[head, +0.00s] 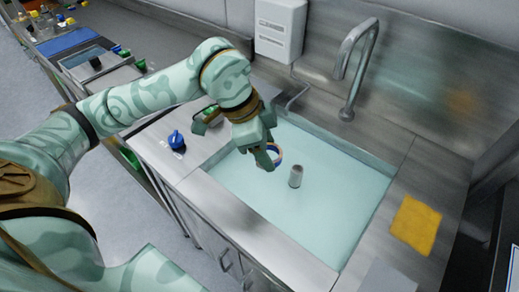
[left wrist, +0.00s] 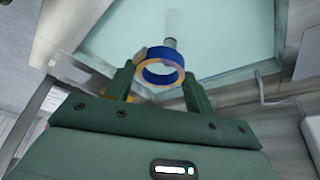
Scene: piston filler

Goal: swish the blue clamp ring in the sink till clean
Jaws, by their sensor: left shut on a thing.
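The blue clamp ring (head: 275,154) is between the fingertips of my left gripper (head: 266,157), over the left part of the sink (head: 330,215). In the left wrist view the ring (left wrist: 163,58) shows a blue outer band and tan-brown patches on its edge and inside. My left gripper (left wrist: 158,80) is shut on it. The sink is full of pale turquoise water. I cannot tell whether the ring touches the water. A grey cylinder (head: 296,176) stands in the water right of the ring. My right gripper is not in view.
A tap (head: 352,75) arches over the sink's back edge. A yellow cloth (head: 416,224) lies on the right counter. A blue knob-like part (head: 176,140) sits on the left counter. A white dispenser (head: 280,28) hangs on the wall behind.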

